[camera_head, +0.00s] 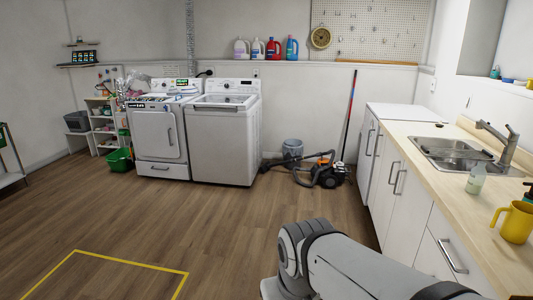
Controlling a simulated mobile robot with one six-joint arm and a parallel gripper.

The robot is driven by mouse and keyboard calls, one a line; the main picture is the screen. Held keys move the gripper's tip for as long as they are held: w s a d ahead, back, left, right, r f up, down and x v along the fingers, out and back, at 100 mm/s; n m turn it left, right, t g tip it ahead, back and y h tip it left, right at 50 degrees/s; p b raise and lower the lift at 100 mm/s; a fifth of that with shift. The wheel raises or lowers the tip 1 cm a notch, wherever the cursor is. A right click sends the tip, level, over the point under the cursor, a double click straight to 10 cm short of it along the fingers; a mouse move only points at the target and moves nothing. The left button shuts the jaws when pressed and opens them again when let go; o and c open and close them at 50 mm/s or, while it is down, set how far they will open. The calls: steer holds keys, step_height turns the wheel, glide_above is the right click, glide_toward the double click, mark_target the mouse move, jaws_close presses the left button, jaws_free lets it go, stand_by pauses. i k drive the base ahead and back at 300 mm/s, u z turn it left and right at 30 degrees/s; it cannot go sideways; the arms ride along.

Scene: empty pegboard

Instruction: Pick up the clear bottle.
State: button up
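A small clear bottle (475,181) stands upright on the light wooden counter (446,184) at the right. It is just in front of the sink, and it looks clear or pale with a narrower top. Grey links of my arm show at the bottom centre and right, below and left of the bottle and well apart from it. My gripper is not in view, so whether it is open or shut is hidden.
A sink (452,153) with a tap (498,140) lies behind the bottle, and a yellow mug (515,222) stands in front of it. White cabinets (406,197) edge the counter. A vacuum cleaner (329,175) sits by the back wall. The wooden floor at left is clear.

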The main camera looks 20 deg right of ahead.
mark_target(477, 175)
steer(key=i, duration=1.8)
steer(key=z, duration=2.2)
steer(key=i, duration=1.5)
steer(key=u, duration=0.05)
